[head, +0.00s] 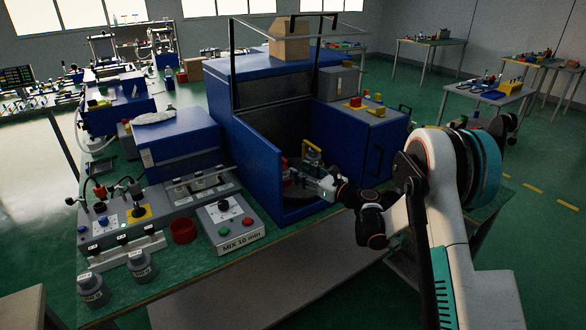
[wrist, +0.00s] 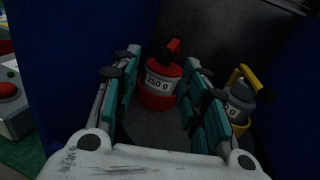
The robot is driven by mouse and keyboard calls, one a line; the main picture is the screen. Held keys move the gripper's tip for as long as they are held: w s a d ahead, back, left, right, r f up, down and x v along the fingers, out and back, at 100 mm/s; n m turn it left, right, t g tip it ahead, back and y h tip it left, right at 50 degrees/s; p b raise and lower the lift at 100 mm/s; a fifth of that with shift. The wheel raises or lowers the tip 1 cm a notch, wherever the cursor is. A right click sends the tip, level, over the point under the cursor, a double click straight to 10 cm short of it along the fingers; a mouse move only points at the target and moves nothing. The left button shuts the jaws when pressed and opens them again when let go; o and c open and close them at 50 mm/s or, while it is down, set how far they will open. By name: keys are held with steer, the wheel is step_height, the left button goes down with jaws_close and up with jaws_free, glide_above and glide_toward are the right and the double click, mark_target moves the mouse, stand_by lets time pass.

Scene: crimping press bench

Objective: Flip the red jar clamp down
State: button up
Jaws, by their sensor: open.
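A red jar holder (wrist: 158,98) with a jar labelled "250 g" stands inside the blue machine, in the middle of the wrist view. The red clamp (wrist: 173,47) with a dark end sticks up above the jar's top; its exact angle is hard to tell. My gripper (wrist: 164,68) is open, with one teal-padded finger on each side of the red jar. Whether the pads touch it I cannot tell. In the head view my gripper (head: 299,179) reaches through the machine's open front, and the red jar is mostly hidden there.
A grey jar in a yellow holder with a yellow clamp (wrist: 242,76) stands just right of my right finger. The machine's blue wall (wrist: 75,60) is close on the left. A grey "MIX 10 min" button box (head: 232,223) and a red cup (head: 182,230) sit outside, at left.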

steer(key=shift+v, duration=2.3)
steer(key=s+d+r+m+t+h, duration=0.1)
steer(key=d+r+m+t+h, duration=0.35)
steer(key=r+m, duration=0.6)
steer(key=s+d+r+m+t+h, duration=0.1)
steer(key=d+r+m+t+h, duration=0.25)
steer(key=d+r+m, duration=0.65)
steer(key=s+r+m+g+h, duration=0.1)
steer(key=s+r+m+h, duration=0.4)
steer(key=r, duration=0.1)
steer(key=s+d+f+m+g+h, duration=0.2)
steer(key=s+d+m+g, duration=0.1)
steer(key=s+m, duration=0.4)
steer(key=s+d+f+m+g+h, duration=0.1)
steer(key=s+d+f+m+g, duration=0.15)
steer(key=s+m, duration=0.55)
steer(key=s+a+f+m+g+y, duration=0.1)
steer(key=s+a+f+m+g, duration=0.1)
steer(key=s, duration=0.5)
steer(key=s+a+f+m+g, duration=0.1)
steer(key=s+f+g, duration=0.1)
steer(key=s+f, duration=0.3)
steer(key=s+a+f+m+g+y, duration=0.1)
steer(key=s+f, duration=0.3)
steer(key=s, duration=0.7)
steer(key=shift+s+a+f+m+g+y, duration=0.15)
steer(key=shift+a+f+m+g+y, duration=0.15)
steer(key=shift+a+m+g, duration=0.5)
